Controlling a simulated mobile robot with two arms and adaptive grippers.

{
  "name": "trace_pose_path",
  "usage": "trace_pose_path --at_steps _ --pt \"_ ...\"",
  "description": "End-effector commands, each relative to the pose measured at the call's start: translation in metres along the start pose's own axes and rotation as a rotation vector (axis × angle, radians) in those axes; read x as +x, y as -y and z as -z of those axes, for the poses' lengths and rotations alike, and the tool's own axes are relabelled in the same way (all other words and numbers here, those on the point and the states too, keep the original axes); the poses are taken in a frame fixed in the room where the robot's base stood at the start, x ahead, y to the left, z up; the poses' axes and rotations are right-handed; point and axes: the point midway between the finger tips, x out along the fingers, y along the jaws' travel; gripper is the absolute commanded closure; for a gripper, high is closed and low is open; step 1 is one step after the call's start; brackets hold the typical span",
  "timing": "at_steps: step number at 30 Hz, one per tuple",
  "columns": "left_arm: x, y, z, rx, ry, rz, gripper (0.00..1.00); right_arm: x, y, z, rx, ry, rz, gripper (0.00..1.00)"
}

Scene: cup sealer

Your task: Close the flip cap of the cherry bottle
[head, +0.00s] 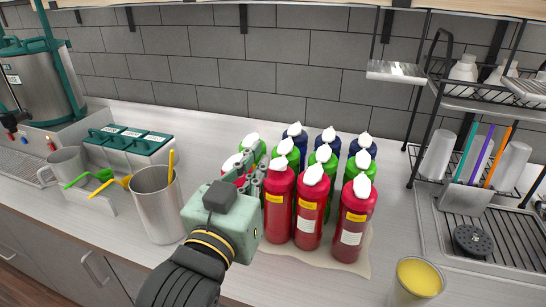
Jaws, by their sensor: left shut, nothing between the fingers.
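Several red bottles with white caps stand in the front row of a bottle group on the counter. Three show well: the left red bottle (279,208), the middle red bottle (310,215) and the right red bottle (352,222). Another red bottle (231,164) is partly hidden behind my left gripper. The labels are too small to read, so I cannot tell which is cherry, nor which caps are open. My left gripper (258,181) is shut and empty, its fingers beside the left red bottle, below its cap; I cannot tell whether they touch. My right gripper is out of view.
Green bottles (325,161) and blue bottles (327,141) stand close behind the red ones. A steel pitcher (156,207) stands left of my gripper. The counter in front of the bottles is clear.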

Motion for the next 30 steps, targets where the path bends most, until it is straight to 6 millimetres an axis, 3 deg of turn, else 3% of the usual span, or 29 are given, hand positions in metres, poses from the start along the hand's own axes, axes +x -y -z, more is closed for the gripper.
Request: trace_pose_path --at_steps 5,15,21,30 --pt "0.026 0.0 0.001 0.001 0.005 0.001 1.0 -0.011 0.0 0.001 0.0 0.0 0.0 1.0" --pt "0.099 0.001 0.001 0.001 0.007 0.001 1.0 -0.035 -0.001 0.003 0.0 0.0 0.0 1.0" --pt "0.086 0.001 -0.031 0.001 0.01 0.002 1.0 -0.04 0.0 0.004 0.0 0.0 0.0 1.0" --pt "0.082 0.001 -0.041 0.0 0.006 0.001 1.0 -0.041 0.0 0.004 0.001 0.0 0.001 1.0"
